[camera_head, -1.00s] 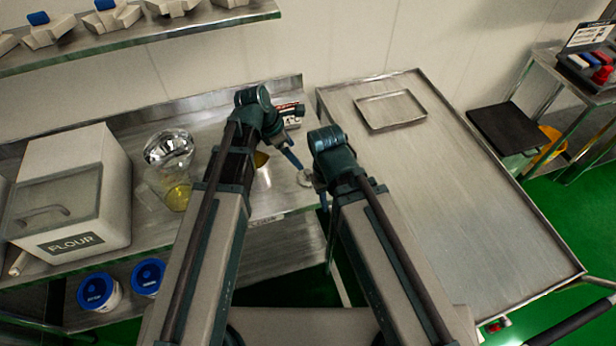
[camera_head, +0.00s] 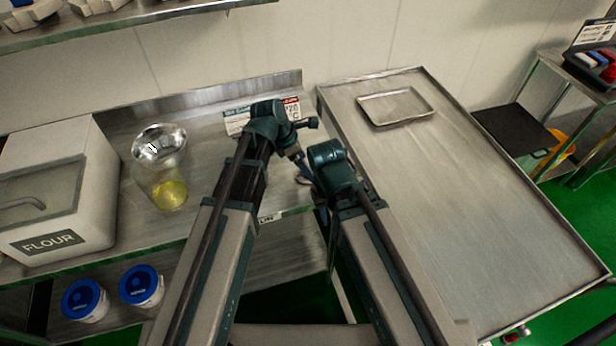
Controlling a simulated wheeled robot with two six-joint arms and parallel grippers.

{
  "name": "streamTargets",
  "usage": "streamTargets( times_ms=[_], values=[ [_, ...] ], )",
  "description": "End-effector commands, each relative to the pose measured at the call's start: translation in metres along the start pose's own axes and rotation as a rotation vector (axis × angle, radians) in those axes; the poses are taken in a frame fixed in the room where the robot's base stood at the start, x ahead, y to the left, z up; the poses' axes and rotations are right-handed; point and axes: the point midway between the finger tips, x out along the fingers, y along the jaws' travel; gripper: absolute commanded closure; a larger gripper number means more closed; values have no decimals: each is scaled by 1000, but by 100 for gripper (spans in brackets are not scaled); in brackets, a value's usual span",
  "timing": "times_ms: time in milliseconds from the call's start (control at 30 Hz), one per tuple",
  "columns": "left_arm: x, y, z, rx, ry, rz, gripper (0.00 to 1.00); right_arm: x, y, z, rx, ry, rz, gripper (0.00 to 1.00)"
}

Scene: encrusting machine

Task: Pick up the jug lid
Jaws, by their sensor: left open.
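A clear jug (camera_head: 168,191) with yellow liquid stands on the steel table at left. A shiny silver round piece (camera_head: 160,145) shows at its upper end; I cannot tell whether this is the jug lid or a separate bowl. My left gripper (camera_head: 304,173) is open near the table's right end, well to the right of the jug, and its tips are partly hidden by my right arm. My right gripper (camera_head: 321,200) is low beside it, mostly hidden behind its own wrist, so its jaws do not show clearly.
A white FLOUR bin (camera_head: 85,225) stands left of the jug. Blue-lidded tubs (camera_head: 142,285) sit on the lower shelf. A sign (camera_head: 238,120) stands behind my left wrist. At right is a mostly clear steel table (camera_head: 470,220) with a shallow tray (camera_head: 396,106).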

Motion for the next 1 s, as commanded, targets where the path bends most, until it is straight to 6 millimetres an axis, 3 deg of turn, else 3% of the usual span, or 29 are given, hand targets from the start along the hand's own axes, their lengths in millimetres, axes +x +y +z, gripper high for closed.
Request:
streamTargets(
  times_ms=[33,167,467,800,1000],
  values=[
    [14,0,-2,1,0,0,0,14,-1,-1,0,0,0,64],
    [28,0,-2,2,0,0,0,26,-2,-2,0,0,0,64],
    [28,0,0,0,0,0,0,26,-2,-2,0,0,0,64],
    [28,0,0,0,0,0,61,26,-2,-2,0,0,0,64],
    [28,0,0,0,0,0,61,26,-2,-2,0,0,0,64]
  ],
)
